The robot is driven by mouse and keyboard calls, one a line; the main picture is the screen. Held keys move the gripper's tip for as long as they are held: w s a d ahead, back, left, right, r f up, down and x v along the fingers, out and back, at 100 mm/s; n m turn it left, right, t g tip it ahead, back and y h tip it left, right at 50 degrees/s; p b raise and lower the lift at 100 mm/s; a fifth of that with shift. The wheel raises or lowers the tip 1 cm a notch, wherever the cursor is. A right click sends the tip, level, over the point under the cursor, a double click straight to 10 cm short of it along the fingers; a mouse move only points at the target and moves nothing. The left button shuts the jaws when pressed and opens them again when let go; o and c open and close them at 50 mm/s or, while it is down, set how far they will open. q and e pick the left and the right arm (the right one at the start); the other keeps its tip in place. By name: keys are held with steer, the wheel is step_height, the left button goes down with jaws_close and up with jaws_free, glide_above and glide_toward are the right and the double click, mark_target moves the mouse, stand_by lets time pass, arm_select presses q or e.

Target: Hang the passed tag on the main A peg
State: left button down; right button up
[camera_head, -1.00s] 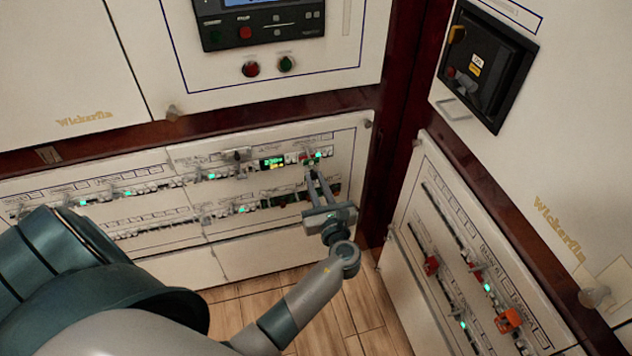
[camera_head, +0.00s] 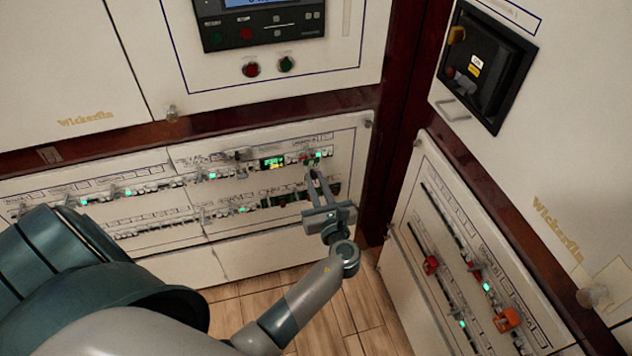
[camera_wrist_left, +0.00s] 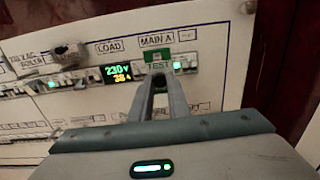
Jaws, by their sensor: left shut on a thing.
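My left gripper (camera_head: 313,174) reaches up to the right end of the upper breaker row. In the left wrist view its fingers (camera_wrist_left: 159,84) come together just below the MAIN A label (camera_wrist_left: 156,40). A small green tag (camera_wrist_left: 157,55) shows right at the fingertips, under that label, and the gripper is shut on it. The word TEST shows just below the tag. The peg is hidden, so I cannot tell whether the tag is around it. My right gripper is not in view.
A lit 230V meter (camera_wrist_left: 117,73) sits left of the fingertips, with a dark knob (camera_wrist_left: 69,51) farther left. A green light (camera_wrist_left: 178,65) is close on the right. A right-hand panel (camera_head: 450,250) has red and orange pieces. Wooden floor lies below.

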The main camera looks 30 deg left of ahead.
arm_select(q)
steer(key=shift+x, duration=1.2)
steer(key=c, duration=1.6)
jaws_free()
